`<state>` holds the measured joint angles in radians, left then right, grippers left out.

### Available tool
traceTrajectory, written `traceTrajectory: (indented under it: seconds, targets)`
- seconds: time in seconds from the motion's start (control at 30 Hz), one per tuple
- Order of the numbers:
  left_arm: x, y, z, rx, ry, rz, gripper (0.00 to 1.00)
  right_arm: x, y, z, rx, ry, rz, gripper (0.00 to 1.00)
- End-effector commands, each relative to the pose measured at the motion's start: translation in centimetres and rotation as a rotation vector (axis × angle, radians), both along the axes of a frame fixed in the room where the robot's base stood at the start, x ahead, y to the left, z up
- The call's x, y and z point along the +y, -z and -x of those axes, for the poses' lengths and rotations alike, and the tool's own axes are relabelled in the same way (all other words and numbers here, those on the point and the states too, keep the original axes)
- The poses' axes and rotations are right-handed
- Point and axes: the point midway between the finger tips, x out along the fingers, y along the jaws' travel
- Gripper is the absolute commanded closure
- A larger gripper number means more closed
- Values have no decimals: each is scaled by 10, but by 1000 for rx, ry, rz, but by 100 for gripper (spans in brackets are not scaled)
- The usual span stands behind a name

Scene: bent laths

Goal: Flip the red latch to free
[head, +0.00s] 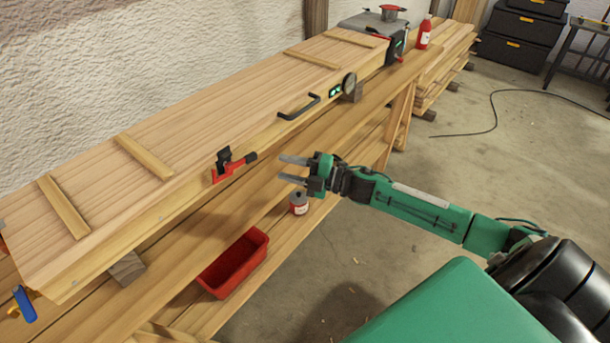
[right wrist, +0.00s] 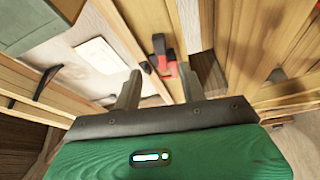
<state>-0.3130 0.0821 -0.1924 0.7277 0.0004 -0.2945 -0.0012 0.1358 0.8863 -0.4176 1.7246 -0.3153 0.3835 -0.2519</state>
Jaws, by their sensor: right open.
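The red latch (head: 228,167) sits on the front edge of a long wooden box, with a black lever pointing up and a dark-tipped handle reaching right. In the right wrist view the red latch (right wrist: 168,65) lies beyond and between the fingers, nearer the right one. My right gripper (head: 288,168) is open and empty, to the right of the latch and apart from it. Its two fingers also show in the right wrist view (right wrist: 160,92). My left gripper is not in view.
The long wooden box (head: 190,115) lies on a wooden bench, with a black handle (head: 300,107) on its front. A red tray (head: 235,262) and a small can (head: 298,202) stand below. A blue clamp (head: 24,304) is at the left end. The floor at right is mostly open.

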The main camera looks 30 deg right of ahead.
Motion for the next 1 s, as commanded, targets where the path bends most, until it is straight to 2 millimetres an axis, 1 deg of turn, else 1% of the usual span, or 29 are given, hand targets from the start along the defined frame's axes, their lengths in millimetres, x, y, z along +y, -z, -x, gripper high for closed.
traceTrajectory:
  seconds: [0.03, 0.1, 0.33, 0.57, 0.83, 1.0]
  targets:
    - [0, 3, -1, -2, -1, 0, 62, -6, 4, 7, 3, 0, 1, 58]
    - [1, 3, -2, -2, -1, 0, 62, -12, 4, 14, 2, 0, 2, 58]
    - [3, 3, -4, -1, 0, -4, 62, -26, 3, 29, 1, 0, 1, 58]
    - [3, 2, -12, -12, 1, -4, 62, -29, 2, 33, 0, 0, 0, 58]
    - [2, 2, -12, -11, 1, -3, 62, -29, 2, 32, 0, 0, 0, 58]
    - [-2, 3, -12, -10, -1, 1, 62, -29, 3, 32, 0, 0, 0, 58]
